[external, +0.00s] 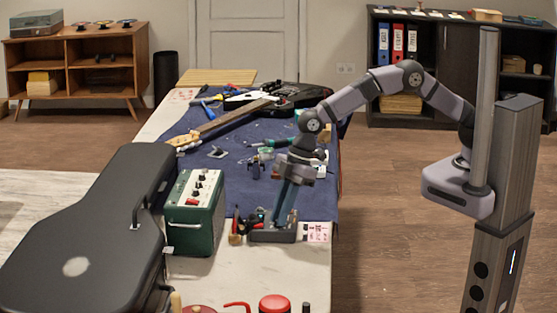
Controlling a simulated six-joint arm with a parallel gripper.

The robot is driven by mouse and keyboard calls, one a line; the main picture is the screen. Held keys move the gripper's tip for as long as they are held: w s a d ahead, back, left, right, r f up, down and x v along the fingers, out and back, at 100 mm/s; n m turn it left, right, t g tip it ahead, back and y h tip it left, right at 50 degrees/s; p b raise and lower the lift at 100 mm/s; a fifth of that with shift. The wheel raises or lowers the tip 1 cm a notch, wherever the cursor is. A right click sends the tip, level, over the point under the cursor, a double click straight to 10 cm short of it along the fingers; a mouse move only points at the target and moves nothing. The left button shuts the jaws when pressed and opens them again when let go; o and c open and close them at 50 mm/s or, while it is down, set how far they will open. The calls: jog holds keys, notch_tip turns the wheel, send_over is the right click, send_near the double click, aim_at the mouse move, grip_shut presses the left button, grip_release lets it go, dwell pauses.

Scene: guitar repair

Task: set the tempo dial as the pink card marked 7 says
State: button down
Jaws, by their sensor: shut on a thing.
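My gripper (282,222) points down at the low dark grey device (262,237) at the near right of the workbench. Its fingers are shut on the tempo dial on top of this device. The dial itself is hidden by the fingers, and its setting cannot be read. A pale pink card (318,233) with red marks lies just right of the device. Another pinkish card (184,95) lies at the far left of the bench. The print on both is too small to read, so I cannot tell which is marked 7.
A green amplifier (190,235) with knobs stands left of the device, beside a black guitar case (85,235). Small hand tools (240,224) stand close to the device's left. A guitar (235,115) lies on the blue mat (225,185) behind. A red round tin (274,303) is in front.

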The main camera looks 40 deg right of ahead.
aim_at(288, 222)
jog(key=shift+n, duration=0.5)
jog(key=c, duration=1.7)
grip_release()
jog(key=shift+o, duration=0.2)
jog(key=b+v, duration=0.1)
jog(key=v, duration=0.6)
jog(key=shift+w+r, duration=0.15)
jog(key=shift+r, duration=0.05)
